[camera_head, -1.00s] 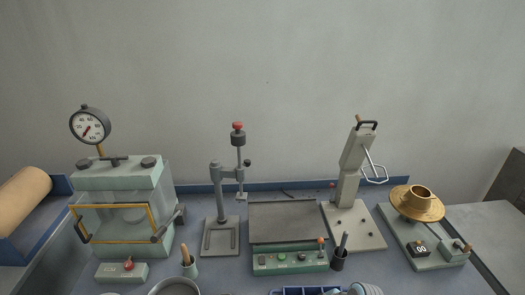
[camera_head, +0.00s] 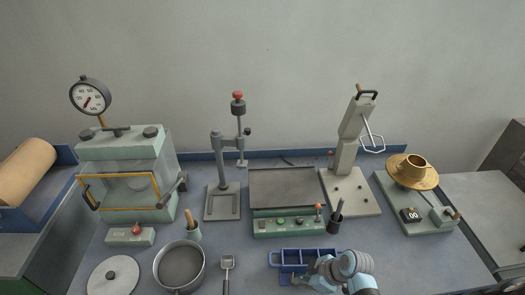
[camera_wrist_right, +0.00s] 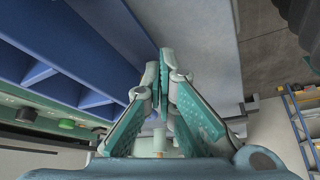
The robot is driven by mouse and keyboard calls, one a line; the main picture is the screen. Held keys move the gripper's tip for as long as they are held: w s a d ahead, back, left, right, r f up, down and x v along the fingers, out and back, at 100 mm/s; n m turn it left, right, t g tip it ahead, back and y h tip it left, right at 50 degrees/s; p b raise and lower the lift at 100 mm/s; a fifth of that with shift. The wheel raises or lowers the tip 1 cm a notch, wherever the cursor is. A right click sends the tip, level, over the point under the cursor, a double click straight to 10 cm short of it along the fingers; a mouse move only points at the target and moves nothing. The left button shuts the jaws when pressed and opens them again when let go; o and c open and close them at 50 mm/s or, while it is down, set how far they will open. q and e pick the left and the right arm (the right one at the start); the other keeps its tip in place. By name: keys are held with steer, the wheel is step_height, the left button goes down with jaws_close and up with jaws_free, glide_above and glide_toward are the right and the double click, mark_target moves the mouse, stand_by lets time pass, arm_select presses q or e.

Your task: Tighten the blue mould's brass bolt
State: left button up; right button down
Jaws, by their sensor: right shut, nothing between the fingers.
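The blue mould (camera_head: 290,252), a compartmented tray, lies on the bench at the front, right of the middle. It also shows large at the left of the right wrist view (camera_wrist_right: 75,35). My right gripper (camera_head: 316,268) is at the mould's right front part and covers some of it. In the right wrist view my right gripper (camera_wrist_right: 166,62) has its fingertips together, empty, just beside the mould's blue wall. I cannot make out the brass bolt in either view. My left gripper is not in view.
Behind the mould stand a green control box (camera_head: 290,226) with a plate and a dark cup (camera_head: 335,222). A pan (camera_head: 180,266), a lid (camera_head: 113,276) and a scoop (camera_head: 227,265) lie to the left. A brass bowl device (camera_head: 413,175) stands at right; the front right bench is clear.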

steer(key=shift+s+a, duration=0.1)
steer(key=shift+a, duration=0.05)
stand_by(0.5)
steer(key=shift+s+d+r+p, duration=0.15)
steer(key=shift+s+d+p, duration=0.05)
steer(key=shift+d+p, duration=0.2)
step_height(320, 180, up, 6)
steer(key=shift+a+f, duration=0.1)
